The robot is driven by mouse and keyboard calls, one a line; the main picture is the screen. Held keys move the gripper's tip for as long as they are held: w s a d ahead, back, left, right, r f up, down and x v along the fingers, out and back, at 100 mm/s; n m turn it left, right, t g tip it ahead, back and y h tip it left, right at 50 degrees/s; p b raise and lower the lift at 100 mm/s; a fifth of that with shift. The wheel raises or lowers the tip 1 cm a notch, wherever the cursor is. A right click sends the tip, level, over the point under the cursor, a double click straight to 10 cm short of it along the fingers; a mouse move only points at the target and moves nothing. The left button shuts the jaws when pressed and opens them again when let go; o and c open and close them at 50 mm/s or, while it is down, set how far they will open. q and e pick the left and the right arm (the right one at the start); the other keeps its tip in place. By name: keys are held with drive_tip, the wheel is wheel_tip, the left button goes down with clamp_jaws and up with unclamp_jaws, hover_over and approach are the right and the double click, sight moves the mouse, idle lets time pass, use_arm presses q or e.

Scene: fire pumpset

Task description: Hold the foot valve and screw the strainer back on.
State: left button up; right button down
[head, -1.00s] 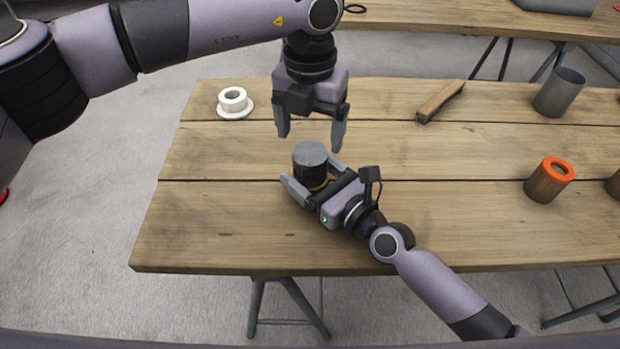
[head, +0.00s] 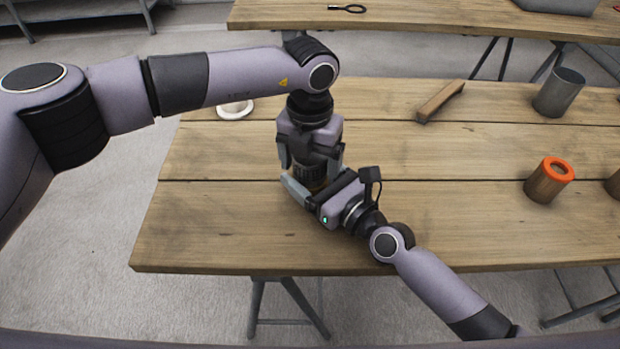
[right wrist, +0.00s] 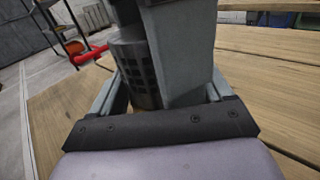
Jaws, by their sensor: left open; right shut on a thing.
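The strainer (head: 306,172) is a dark slotted cylinder standing upright on the table, mostly covered by my left gripper in the head view. Its slotted side shows clearly in the right wrist view (right wrist: 138,68). My left gripper (head: 311,163) points down over the strainer, open, with its fingers on either side of it. Whether the fingers touch it I cannot tell. My right gripper (head: 314,184) reaches in low from the right and is shut on the foot valve (head: 318,187), a brass-coloured part under the strainer. Most of the foot valve is hidden by the grippers.
The wooden table (head: 220,220) is clear in front and to the left. A white tape roll (head: 235,108) lies behind my left arm, partly hidden. A wooden strip (head: 440,101), a grey cup (head: 559,92) and an orange-rimmed cylinder (head: 550,180) are to the right.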

use_arm(q)
drive_tip(key=shift+f, duration=0.1)
use_arm(e)
drive_tip(key=shift+f, duration=0.1)
use_arm(q)
drive_tip(key=c, duration=1.1)
drive_tip(key=shift+o, duration=0.2)
drive_tip(key=m, duration=0.4)
drive_tip(key=shift+m, duration=0.4)
drive_tip(key=m, duration=0.5)
drive_tip(key=o, duration=1.2)
drive_tip(key=shift+r, duration=2.3)
